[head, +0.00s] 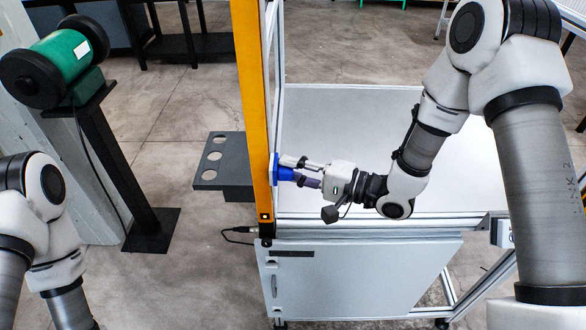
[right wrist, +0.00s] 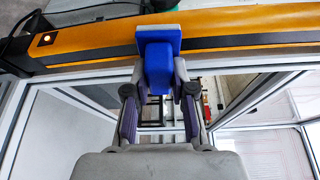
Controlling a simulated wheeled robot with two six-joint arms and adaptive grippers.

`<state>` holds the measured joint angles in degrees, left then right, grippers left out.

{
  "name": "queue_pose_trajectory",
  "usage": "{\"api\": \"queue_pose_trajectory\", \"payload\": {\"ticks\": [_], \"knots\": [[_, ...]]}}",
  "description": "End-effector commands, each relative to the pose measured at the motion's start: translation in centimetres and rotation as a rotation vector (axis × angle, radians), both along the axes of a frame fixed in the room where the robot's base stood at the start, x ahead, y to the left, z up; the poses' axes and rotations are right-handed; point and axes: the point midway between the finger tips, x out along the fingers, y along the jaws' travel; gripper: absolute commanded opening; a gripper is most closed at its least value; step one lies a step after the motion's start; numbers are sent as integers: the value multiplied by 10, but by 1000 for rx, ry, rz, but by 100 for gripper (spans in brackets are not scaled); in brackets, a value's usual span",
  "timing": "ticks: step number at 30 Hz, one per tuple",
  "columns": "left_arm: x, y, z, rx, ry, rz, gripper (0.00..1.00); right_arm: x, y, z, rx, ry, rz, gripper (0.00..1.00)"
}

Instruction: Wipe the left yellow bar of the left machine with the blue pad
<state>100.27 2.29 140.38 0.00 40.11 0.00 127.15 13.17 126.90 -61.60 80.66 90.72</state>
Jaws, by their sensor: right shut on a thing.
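The yellow bar (head: 251,90) stands upright at the left edge of the machine in the head view. It crosses the top of the right wrist view (right wrist: 230,33), with a small lit orange spot near its left end. My right gripper (head: 300,172) is shut on the blue pad (head: 284,173), right beside the bar's lower part. In the right wrist view the pad (right wrist: 159,66) sits between the fingers, with its flat plate over the bar's face; whether it presses on it I cannot tell. My left gripper is out of view; only part of my left arm shows.
The machine's pale tabletop (head: 350,120) lies behind my right arm, above a white cabinet (head: 350,280). A dark shelf with round holes (head: 208,172) juts out left of the bar. A green cylinder (head: 62,62) stands on a black post at left. Open floor lies between.

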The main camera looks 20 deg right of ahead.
Motion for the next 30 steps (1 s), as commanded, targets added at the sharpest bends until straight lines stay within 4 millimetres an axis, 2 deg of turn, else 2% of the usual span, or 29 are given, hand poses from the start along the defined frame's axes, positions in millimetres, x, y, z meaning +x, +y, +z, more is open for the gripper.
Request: {"api": "queue_pose_trajectory", "payload": {"ticks": [1, 8, 18, 23, 30], "knots": [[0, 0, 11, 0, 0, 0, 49, 0, 1, 11, 0, -1, 1, 0], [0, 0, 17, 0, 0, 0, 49, 0, 1, 19, 0, -1, 1, 0], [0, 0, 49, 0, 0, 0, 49, 0, -1, 54, 1, -2, 1, 0], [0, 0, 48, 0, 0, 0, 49, 0, -1, 56, 1, -2, 1, 0], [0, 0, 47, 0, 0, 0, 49, 0, -1, 80, 0, -4, 0, 0]]}}
